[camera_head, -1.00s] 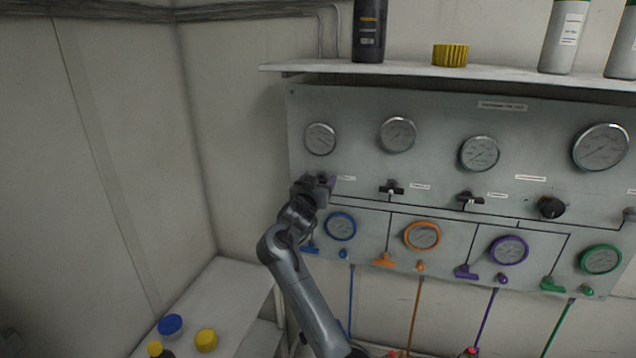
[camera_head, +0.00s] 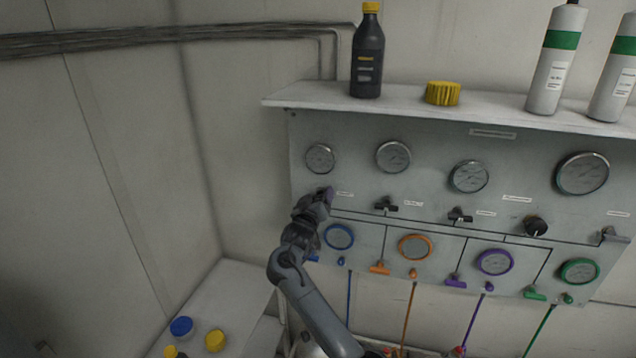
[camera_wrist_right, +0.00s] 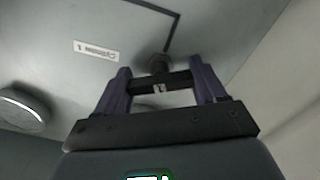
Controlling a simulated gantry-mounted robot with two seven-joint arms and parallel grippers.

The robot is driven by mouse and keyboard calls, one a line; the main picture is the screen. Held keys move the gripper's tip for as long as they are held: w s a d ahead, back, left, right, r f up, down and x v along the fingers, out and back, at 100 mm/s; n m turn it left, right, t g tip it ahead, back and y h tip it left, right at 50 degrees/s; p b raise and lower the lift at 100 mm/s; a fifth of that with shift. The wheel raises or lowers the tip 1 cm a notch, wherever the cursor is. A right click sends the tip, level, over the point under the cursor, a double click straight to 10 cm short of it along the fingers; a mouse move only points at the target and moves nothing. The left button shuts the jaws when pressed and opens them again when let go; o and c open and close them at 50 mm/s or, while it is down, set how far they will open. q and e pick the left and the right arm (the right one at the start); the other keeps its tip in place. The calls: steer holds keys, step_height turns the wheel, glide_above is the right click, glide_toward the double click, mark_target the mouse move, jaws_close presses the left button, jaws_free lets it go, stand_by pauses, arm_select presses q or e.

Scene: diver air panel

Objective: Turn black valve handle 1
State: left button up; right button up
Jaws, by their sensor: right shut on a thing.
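Black valve handle 1 (camera_wrist_right: 178,81) shows in the right wrist view as a dark bar with a small "1" mark, on a round stem at the grey panel. My right gripper (camera_wrist_right: 160,85) has its two purple-grey fingers at the two ends of the bar, shut on it. In the head view my right gripper (camera_head: 325,193) is at the panel's left side, below the leftmost gauge (camera_head: 320,158), and hides the handle. A "Cylinder 1" label (camera_wrist_right: 96,50) is beside the handle. My left gripper is not in view.
Two similar black valve handles (camera_head: 386,205) (camera_head: 459,216) and a black knob (camera_head: 535,226) sit to the right on the panel (camera_head: 430,140). Coloured gauges and levers line the lower row. A shelf (camera_head: 300,95) with bottles overhangs above. A white bench (camera_head: 215,300) holds capped containers.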

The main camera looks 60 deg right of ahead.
steer(key=n+p, duration=0.2)
steer(key=p, duration=0.1)
steer(key=n+p, duration=0.3)
steer(key=p, duration=0.1)
steer(key=n+p, duration=0.3)
steer(key=p, duration=0.1)
steer(key=shift+r, duration=0.3)
steer(key=shift+f+n+p, duration=0.2)
steer(key=shift+n+p, duration=1)
steer(key=o, duration=1)
steer(key=shift+o, duration=0.2)
steer(key=shift+f, duration=0.1)
steer(key=shift+a, duration=0.15)
